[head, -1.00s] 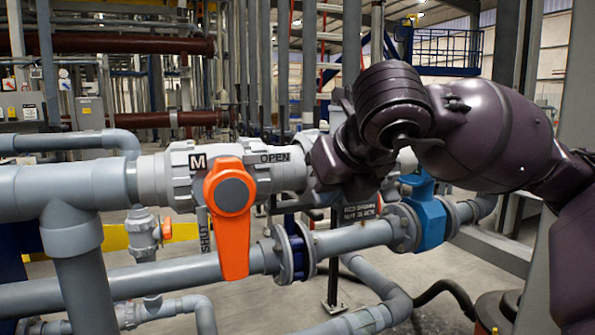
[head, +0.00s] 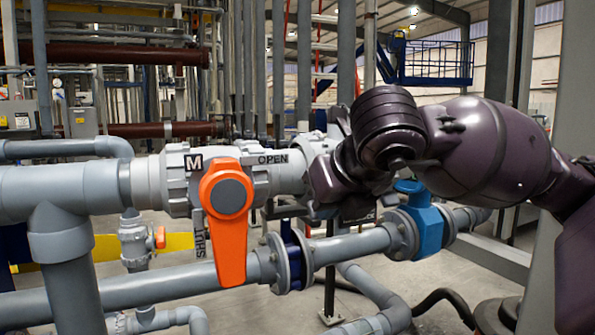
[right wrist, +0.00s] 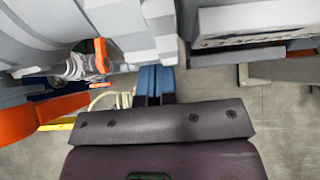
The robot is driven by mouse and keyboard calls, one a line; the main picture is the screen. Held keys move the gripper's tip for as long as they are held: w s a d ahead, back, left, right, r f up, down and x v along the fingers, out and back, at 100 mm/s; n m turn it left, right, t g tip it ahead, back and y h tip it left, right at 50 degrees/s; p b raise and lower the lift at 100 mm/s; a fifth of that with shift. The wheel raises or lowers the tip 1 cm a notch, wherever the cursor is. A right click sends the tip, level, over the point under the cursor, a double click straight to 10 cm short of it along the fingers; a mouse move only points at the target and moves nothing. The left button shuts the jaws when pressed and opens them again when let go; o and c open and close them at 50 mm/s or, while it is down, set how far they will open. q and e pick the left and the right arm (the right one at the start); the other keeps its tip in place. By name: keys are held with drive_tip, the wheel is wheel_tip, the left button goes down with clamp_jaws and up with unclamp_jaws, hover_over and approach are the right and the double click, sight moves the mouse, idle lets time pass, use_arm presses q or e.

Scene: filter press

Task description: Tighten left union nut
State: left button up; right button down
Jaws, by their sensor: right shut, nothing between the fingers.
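The left union nut (head: 176,181) is a ribbed grey ring at the left end of the grey valve body, beside the black M label. The valve's orange handle (head: 228,225) hangs straight down, and the word OPEN is printed to its right. My right gripper (right wrist: 155,82) has blue fingers closed together with nothing between them. In the wrist view they lie just below a ribbed grey fitting (right wrist: 161,28); I cannot tell which nut this is. In the head view my dark right wrist covers the pipe right of the valve, well away from the left nut. My left gripper is not in view.
A lower grey pipe (head: 350,247) with a dark blue flange (head: 288,257) and a blue valve (head: 424,222) runs below and behind. A thick grey vertical pipe (head: 70,275) drops at the left. Open space surrounds the left nut's front.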

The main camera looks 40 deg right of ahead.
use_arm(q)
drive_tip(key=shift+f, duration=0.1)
use_arm(e)
drive_tip(key=shift+w+f, duration=0.15)
drive_tip(key=shift+f, duration=0.2)
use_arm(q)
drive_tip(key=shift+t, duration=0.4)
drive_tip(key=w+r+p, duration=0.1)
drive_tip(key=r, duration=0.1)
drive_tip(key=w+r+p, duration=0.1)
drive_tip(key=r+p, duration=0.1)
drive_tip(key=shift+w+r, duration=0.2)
use_arm(e)
drive_tip(key=s+r, duration=0.4)
drive_tip(key=r, duration=0.3)
drive_tip(key=shift+s+a, duration=0.25)
drive_tip(key=shift+a, duration=0.2)
